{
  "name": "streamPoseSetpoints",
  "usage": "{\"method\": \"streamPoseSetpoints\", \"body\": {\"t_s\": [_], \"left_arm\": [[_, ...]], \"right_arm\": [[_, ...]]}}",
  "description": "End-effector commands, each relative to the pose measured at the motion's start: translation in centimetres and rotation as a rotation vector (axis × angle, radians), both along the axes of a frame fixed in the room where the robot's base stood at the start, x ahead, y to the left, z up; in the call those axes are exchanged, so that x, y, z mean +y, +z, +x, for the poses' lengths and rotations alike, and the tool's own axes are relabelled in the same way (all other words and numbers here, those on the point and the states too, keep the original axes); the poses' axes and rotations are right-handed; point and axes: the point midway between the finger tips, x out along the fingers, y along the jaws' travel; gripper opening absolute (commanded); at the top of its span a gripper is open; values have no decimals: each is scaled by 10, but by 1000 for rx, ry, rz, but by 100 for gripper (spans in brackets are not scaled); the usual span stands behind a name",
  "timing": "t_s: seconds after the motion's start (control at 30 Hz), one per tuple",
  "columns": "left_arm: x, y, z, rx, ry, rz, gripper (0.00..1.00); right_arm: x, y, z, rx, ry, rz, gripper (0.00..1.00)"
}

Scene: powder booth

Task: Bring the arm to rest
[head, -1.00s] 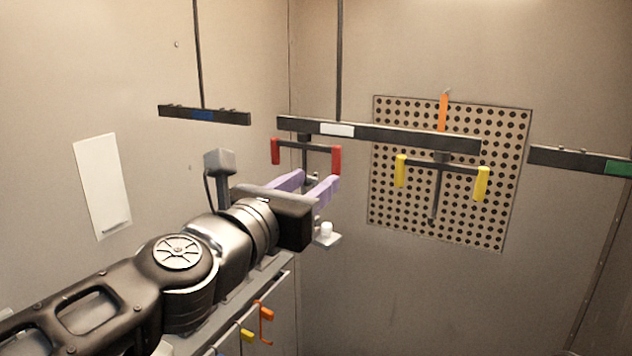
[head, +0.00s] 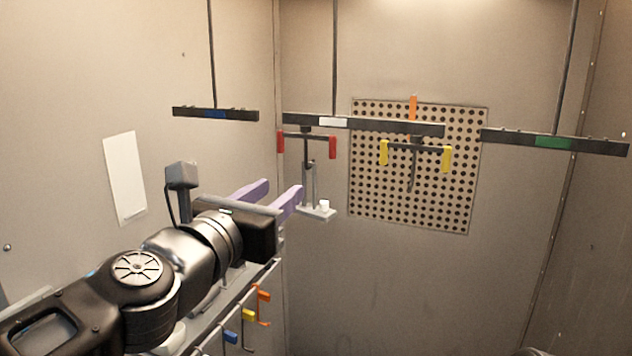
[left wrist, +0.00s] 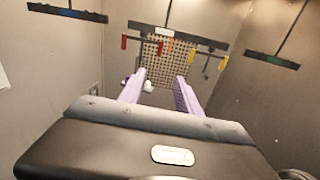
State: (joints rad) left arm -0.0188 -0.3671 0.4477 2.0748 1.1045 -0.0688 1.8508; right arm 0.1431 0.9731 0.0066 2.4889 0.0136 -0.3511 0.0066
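My left gripper (head: 282,190) reaches in from the left in the head view. Its two purple fingers are spread with nothing between them. It is open and empty, just left of and below the red-handled T-shaped piece (head: 306,137), and looks apart from it. That piece hangs from the middle bar (head: 365,125), which has a white label. In the left wrist view the open fingers (left wrist: 161,80) point toward the middle bar (left wrist: 180,33). My right gripper does not show in either view.
A yellow-handled piece (head: 417,147) hangs on the same bar, before a perforated wall panel (head: 465,205). A blue-labelled bar (head: 235,115) and a green-labelled bar (head: 590,145) hang empty. A lower rail carries orange (head: 263,295), yellow and blue hooks. The right side is open.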

Motion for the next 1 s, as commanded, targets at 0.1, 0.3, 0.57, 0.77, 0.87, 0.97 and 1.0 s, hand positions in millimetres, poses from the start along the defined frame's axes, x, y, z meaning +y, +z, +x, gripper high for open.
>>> {"method": "streamPoseSetpoints", "body": {"t_s": [0.1,0.3,0.57,0.77,0.87,0.97,1.0], "left_arm": [[1,1,0,-32,6,75,40],[5,0,2,-110,23,266,40],[17,-36,19,-226,45,740,40],[28,-144,55,-254,-57,1270,40],[31,-225,68,-265,-191,1546,40],[32,-308,68,-293,-367,1775,40],[33,-342,64,-308,-445,1851,40]], "right_arm": [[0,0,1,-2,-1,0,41],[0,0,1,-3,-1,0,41],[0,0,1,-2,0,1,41],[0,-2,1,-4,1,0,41],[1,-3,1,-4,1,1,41],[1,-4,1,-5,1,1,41],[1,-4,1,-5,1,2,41]]}}
